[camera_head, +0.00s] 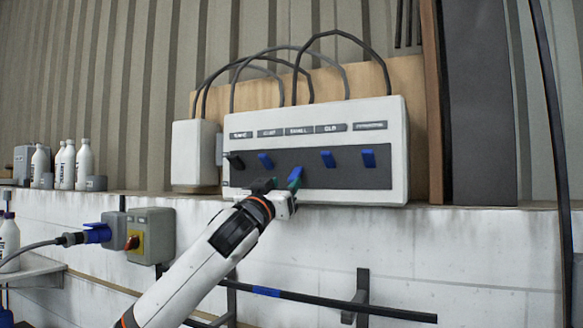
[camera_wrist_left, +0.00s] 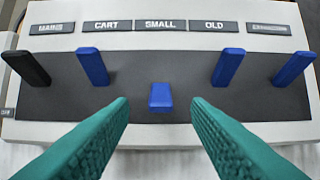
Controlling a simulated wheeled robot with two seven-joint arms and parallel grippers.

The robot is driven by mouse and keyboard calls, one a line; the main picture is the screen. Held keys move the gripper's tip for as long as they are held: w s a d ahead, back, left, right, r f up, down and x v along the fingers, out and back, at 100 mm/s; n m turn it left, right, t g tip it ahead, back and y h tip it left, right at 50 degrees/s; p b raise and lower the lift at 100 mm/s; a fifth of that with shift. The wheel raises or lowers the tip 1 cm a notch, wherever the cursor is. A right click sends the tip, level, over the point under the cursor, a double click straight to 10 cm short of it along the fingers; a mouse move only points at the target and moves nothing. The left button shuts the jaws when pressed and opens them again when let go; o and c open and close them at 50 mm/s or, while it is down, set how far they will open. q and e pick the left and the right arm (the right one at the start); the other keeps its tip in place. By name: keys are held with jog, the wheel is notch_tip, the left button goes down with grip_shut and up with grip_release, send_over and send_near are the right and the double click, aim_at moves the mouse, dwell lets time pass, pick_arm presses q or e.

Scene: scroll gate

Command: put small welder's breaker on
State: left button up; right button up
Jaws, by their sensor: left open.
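A white breaker panel (camera_head: 396,118) with a dark face hangs on the wall; it fills the left wrist view (camera_wrist_left: 160,40). Its labels include CART, SMALL and OLD. The blue lever below SMALL (camera_wrist_left: 160,97) sits lower and looks shorter, seen nearly end-on, unlike its raised neighbours. In the head view this lever (camera_head: 295,176) is partly hidden by my gripper. My left gripper (camera_head: 282,185) is open at the panel's lower edge. In the wrist view its teal fingers (camera_wrist_left: 158,108) are on either side of the SMALL lever, with visible gaps and nothing held. My right gripper is not in view.
Raised blue levers stand beside it under CART (camera_wrist_left: 92,66) and OLD (camera_wrist_left: 228,66). A black lever (camera_wrist_left: 26,67) is far left, another blue one (camera_wrist_left: 294,68) far right. White bottles (camera_head: 66,165) and a grey switch box (camera_head: 152,232) are left in the head view.

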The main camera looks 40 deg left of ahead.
aim_at(292, 177)
pick_arm(q)
jog(key=p+x, duration=0.1)
jog(key=x, duration=0.3)
jog(key=shift+w+r+p, duration=0.1)
jog(key=shift+r+p, duration=0.05)
jog(key=shift+p, duration=0.2)
jog(key=shift+w, duration=0.15)
jog(key=shift+a, duration=0.1)
jog(key=shift+c, duration=0.2)
jog(key=c, duration=0.9)
grip_shut()
